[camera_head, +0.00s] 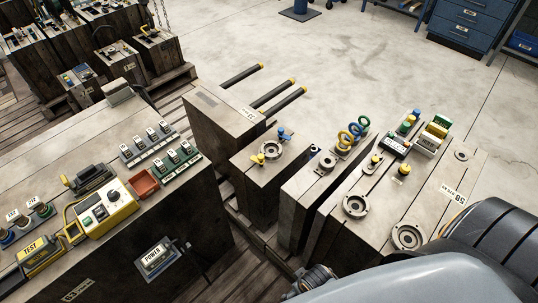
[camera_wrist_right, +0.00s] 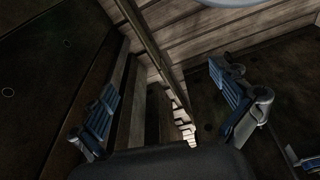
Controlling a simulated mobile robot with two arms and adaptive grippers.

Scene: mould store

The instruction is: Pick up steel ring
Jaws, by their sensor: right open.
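Several grey steel ring-shaped parts lie on top of the mould blocks in the head view: one at the front right (camera_head: 407,237), one left of it (camera_head: 355,205), and one on the middle block (camera_head: 272,149). I cannot tell which is the loose steel ring. My right gripper (camera_wrist_right: 168,108) is open and empty in the right wrist view, its two blue-padded fingers wide apart. No ring shows between them. In the head view my right arm covers the bottom right corner, and the gripper shows only partly, low beside the blocks. My left gripper is not in view.
A left bench block (camera_head: 105,160) carries a yellow test box (camera_head: 103,215), connectors and a red tray (camera_head: 145,182). Yellow-tipped bars (camera_head: 278,100) stick out from a block behind. Coloured rings and plugs (camera_head: 352,132) stand on the right blocks. Narrow gaps separate the blocks.

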